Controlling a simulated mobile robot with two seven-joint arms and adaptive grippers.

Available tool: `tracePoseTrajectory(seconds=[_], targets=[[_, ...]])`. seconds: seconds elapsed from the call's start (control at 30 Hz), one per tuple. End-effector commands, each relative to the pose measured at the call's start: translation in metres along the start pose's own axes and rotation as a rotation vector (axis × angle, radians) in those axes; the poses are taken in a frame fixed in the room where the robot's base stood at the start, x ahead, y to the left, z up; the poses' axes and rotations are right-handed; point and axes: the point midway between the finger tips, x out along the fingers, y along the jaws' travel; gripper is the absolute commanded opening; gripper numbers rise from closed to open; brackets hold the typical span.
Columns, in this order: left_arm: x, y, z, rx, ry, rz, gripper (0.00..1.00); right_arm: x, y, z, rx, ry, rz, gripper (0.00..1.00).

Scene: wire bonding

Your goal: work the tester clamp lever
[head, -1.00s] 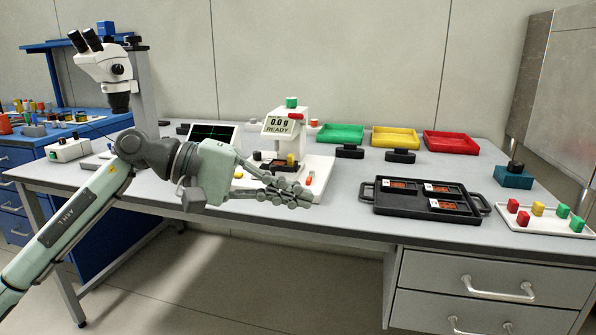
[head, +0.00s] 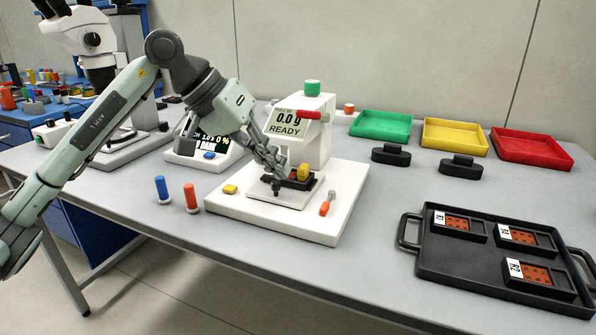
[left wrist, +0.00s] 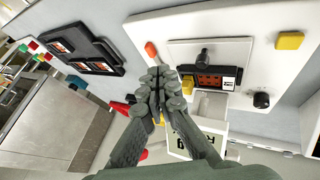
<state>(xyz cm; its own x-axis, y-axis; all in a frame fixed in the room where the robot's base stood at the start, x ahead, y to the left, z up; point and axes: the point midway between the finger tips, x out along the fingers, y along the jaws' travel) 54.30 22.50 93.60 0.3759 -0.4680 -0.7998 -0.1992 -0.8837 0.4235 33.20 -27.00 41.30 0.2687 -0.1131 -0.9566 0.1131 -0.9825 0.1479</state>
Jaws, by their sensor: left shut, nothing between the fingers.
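The white tester (head: 302,130) has a screen reading 0.0 g READY, a green top knob and a red side lever (head: 310,115). On its base plate (head: 300,229) sits a dark clamp fixture (head: 290,184) with a yellow block (head: 304,172). The wrist view shows a labelled chip part (left wrist: 212,83) beside the yellow block (left wrist: 187,83) and a black post (left wrist: 204,58). An orange-tipped lever (head: 327,203) lies right of the fixture. My left gripper (head: 280,173) is shut and empty, just over the fixture; contact cannot be told. My right gripper is not in view.
A black tray (head: 430,262) with several chip carriers is at the right. Green (head: 382,126), yellow (head: 455,136) and red (head: 532,149) bins stand behind. Blue (head: 162,189) and orange (head: 191,198) pegs stand left of the base. The front left table area is clear.

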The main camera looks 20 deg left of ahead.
Motion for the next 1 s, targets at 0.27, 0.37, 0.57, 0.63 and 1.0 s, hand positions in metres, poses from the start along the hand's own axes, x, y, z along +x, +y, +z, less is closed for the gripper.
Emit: tracePoseTrajectory(seconds=[0.27, 0.37, 0.57, 0.63, 1.0], targets=[[0.051, 0.002, 0.001, -0.001, -0.005, 0.005, 0.00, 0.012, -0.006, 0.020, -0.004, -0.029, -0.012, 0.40], [0.067, 0.002, 0.001, -0.001, -0.004, 0.005, 0.00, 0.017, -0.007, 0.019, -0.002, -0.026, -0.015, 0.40], [0.087, 0.001, 0.000, -0.001, -0.002, 0.003, 0.00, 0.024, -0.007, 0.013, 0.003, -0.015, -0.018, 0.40], [0.090, 0.001, 0.000, -0.001, -0.001, 0.002, 0.00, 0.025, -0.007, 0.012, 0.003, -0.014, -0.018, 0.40], [0.091, 0.000, 0.000, -0.001, 0.000, 0.001, 0.00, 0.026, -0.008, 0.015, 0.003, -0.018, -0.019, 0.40]])
